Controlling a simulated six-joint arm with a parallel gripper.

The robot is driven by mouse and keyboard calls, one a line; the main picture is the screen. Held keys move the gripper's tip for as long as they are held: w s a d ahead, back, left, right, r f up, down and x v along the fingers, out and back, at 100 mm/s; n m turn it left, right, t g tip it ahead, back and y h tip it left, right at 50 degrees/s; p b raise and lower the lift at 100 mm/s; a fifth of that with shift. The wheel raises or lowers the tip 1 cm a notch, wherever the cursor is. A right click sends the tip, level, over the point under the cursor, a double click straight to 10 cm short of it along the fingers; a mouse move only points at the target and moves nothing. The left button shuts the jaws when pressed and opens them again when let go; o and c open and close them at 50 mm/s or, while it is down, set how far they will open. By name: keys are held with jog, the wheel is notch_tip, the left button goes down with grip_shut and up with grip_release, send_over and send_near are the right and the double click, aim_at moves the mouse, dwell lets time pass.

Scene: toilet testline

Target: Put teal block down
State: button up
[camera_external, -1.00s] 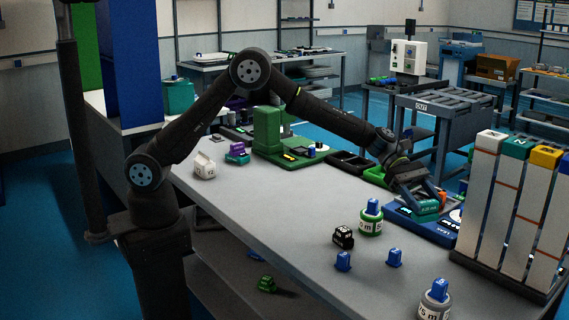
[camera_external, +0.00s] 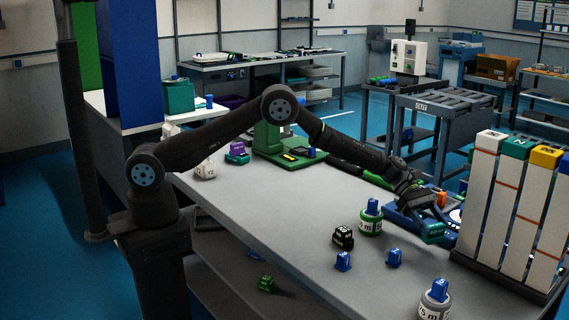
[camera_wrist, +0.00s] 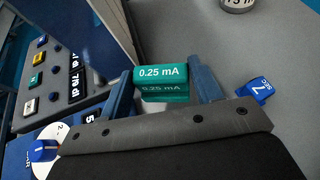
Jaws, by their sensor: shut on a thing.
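The teal block (camera_wrist: 162,76), marked "0.25 mA", sits between the two blue fingers of my gripper (camera_wrist: 160,88) in the wrist view. My gripper is shut on it. In the external view the teal block (camera_external: 432,233) is at the end of my gripper (camera_external: 428,220), low over the right part of the grey table, just in front of the blue device. I cannot tell whether the block touches the table.
The blue device (camera_wrist: 75,95) with a dial and buttons is left in the wrist view. Tall white columns (camera_external: 488,190) stand at the right. The table's middle (camera_external: 270,210) is clear.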

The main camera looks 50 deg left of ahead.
jog(key=shift+w+a+f, duration=0.15)
jog(key=shift+w+f, duration=0.2)
jog(key=shift+w, duration=0.15)
jog(key=shift+f, duration=1.95)
jog(key=shift+f, duration=0.15)
jog(key=o, duration=1.1)
